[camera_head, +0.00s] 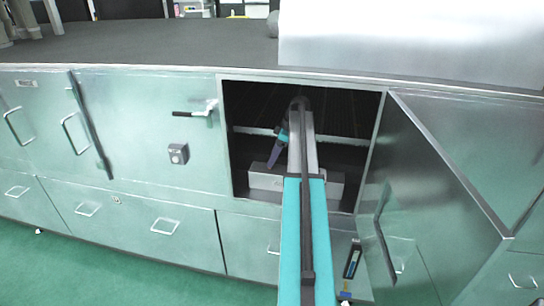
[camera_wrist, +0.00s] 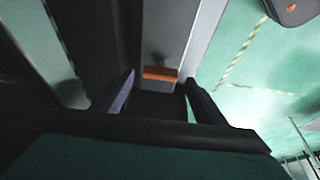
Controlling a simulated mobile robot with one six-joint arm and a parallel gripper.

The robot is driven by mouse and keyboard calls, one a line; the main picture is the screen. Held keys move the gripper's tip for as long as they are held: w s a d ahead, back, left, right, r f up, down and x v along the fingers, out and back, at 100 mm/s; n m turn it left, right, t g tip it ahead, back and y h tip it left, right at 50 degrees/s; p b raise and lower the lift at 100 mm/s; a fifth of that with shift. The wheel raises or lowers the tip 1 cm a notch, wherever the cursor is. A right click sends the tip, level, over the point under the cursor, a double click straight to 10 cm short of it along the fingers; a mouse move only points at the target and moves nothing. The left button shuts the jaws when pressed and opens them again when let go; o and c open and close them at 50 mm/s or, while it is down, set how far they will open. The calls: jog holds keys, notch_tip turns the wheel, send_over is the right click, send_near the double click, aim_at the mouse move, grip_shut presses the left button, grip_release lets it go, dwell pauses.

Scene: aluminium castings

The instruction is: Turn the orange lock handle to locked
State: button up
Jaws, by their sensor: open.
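An orange piece (camera_wrist: 160,73), which looks like the lock handle, shows in the wrist view as a short bar across a dark grey surface. It lies beyond and between the fingertips of my gripper (camera_wrist: 160,82). My gripper is open, with a dark finger on each side and nothing held. I cannot tell whether the fingers touch the orange piece, or how it is turned. In the head view my arm reaches into an open cabinet bay (camera_head: 345,135). A purple finger shows there, but the orange piece is hidden or not in view.
The open cabinet door (camera_head: 425,190) stands to the right of my arm. A grey box (camera_head: 264,181) sits low in the bay. A dark lever (camera_head: 192,113) is on the closed front to the left. The dark countertop (camera_head: 140,42) runs above. A pale strip (camera_wrist: 203,35) borders the bay's edge.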

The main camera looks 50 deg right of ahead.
jog(key=shift+x, duration=0.8)
jog(key=shift+c, duration=0.5)
jog(key=c, duration=1)
jog(key=shift+o, duration=0.2)
jog(key=shift+m, duration=0.4)
jog(key=m+b, duration=0.1)
jog(key=m+h+b, duration=0.1)
jog(key=m, duration=0.1)
jog(key=shift+a+f+t, duration=0.1)
jog(key=shift+a+t, duration=0.15)
jog(key=shift+t, duration=0.05)
jog(key=m+h+b, duration=0.2)
jog(key=m, duration=0.2)
jog(key=shift+a+m, duration=0.15)
jog(key=shift+m, duration=0.15)
jog(key=m+h+b, duration=0.1)
jog(key=m+h, duration=0.1)
jog(key=m, duration=0.2)
jog(key=shift+m, duration=0.3)
jog(key=shift+w+a+m+g+h, duration=0.1)
jog(key=shift+m+g+h, duration=0.35)
jog(key=shift+m, duration=0.8)
jog(key=shift+w+m+g+h, duration=0.1)
jog(key=shift+m+g+h, duration=0.3)
jog(key=shift+m, duration=0.85)
